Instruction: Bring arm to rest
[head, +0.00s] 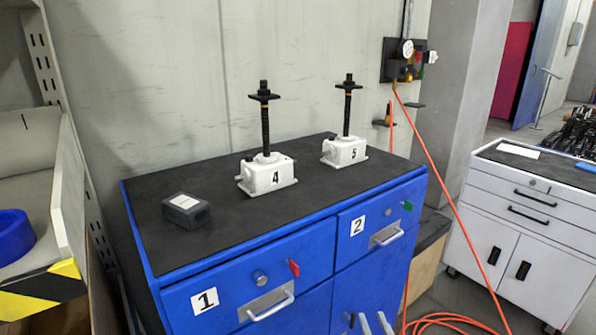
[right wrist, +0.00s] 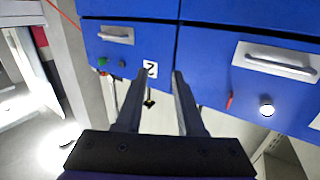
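My right gripper (head: 374,319) shows at the bottom edge of the head view, in front of the blue cabinet's lower right part. In the right wrist view its two fingers (right wrist: 158,80) are apart with nothing held between them. They point toward the blue cabinet front, near the label "2" (right wrist: 150,68). My left gripper is in neither view. Two white screw jacks with black upright spindles stand on the cabinet's dark top, jack 4 (head: 267,176) and jack 5 (head: 345,151).
The blue cabinet (head: 313,255) has drawers with protruding handles (head: 270,305). A small dark box (head: 186,209) lies on its top. An orange hose (head: 455,205) hangs at the right. A white cabinet (head: 540,205) stands further right, a shelf with a blue bowl (head: 14,236) at left.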

